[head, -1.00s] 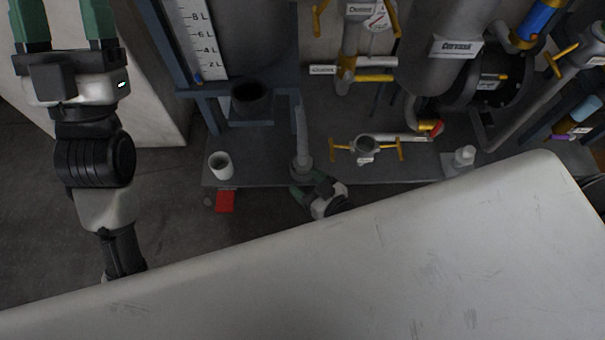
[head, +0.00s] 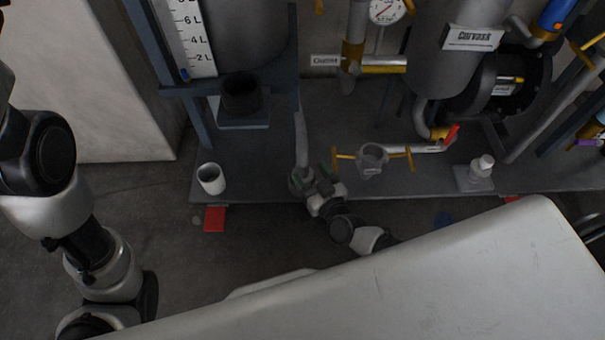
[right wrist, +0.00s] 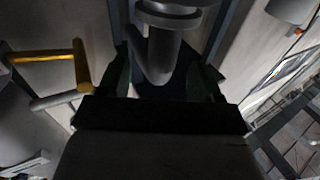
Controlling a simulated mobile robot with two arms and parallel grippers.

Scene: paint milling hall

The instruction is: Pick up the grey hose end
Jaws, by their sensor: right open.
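The grey hose end (head: 301,143) stands roughly upright at the front edge of the grey platform in the head view, with a wider collar at its foot.
A white cup (head: 211,179) stands left on the platform (head: 262,165). A red piece (head: 214,219) lies by the platform's front edge.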

